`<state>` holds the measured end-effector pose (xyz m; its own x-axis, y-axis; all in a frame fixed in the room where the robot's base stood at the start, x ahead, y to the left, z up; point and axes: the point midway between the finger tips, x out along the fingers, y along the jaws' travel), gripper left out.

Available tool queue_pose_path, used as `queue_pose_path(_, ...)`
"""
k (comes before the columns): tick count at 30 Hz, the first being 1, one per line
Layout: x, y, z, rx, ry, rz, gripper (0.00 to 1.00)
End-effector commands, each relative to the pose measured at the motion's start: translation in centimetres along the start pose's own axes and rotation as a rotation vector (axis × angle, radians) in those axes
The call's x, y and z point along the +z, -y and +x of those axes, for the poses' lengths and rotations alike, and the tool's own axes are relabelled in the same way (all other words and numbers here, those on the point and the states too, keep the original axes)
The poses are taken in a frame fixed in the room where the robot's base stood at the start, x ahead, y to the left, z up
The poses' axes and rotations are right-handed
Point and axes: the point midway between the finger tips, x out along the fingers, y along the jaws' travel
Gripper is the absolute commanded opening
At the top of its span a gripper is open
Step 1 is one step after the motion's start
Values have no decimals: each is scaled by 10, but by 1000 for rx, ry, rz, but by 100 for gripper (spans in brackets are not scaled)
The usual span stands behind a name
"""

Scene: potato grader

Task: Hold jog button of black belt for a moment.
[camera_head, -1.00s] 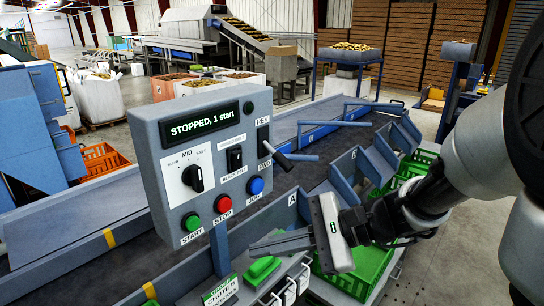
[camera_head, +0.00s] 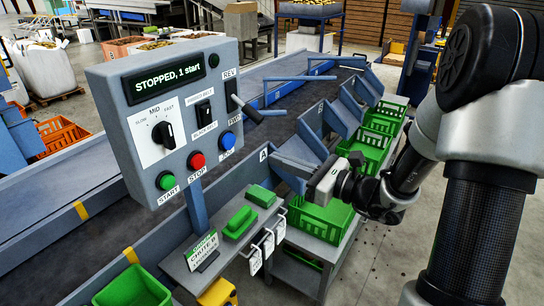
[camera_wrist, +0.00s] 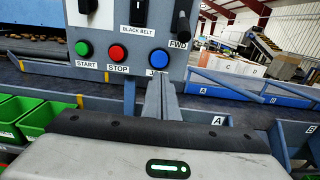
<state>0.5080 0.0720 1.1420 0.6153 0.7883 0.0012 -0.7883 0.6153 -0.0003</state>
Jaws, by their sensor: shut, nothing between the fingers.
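The grey control box (camera_head: 170,120) stands in front of the belts, its display (camera_head: 165,80) reading "STOPPED, 1 start". The blue jog button (camera_head: 228,139) is at its lower right, beside the red stop button (camera_head: 197,160) and green start button (camera_head: 166,181). Above is the belt selector (camera_head: 204,113), labelled ribbed belt and black belt; I cannot tell its setting. My gripper (camera_head: 280,160) is shut and empty, right of the box and apart from it. In the wrist view its fingers point at the panel just below the jog button (camera_wrist: 163,52), covering part of its label.
The REV/FWD lever (camera_head: 245,108) sticks out at the box's right edge, above the jog button. A shelf with green blocks (camera_head: 238,222) and hanging tags lies below. Green crates (camera_head: 365,150) stand along the right side. The dark belt (camera_head: 290,90) runs behind.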

Motion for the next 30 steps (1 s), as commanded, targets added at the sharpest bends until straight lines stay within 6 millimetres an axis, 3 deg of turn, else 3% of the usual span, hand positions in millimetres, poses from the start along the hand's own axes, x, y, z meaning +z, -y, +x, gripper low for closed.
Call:
queue_pose_path(9, 0, -2, 69, 5, 0, 2, 0)
queue_pose_path(15, 0, -2, 102, 4, 0, 2, 0)
queue_pose_path(21, 0, -1, 118, 1, -1, 1, 0)
queue_pose_path(30, 0, 0, 120, 0, -1, 1, 0)
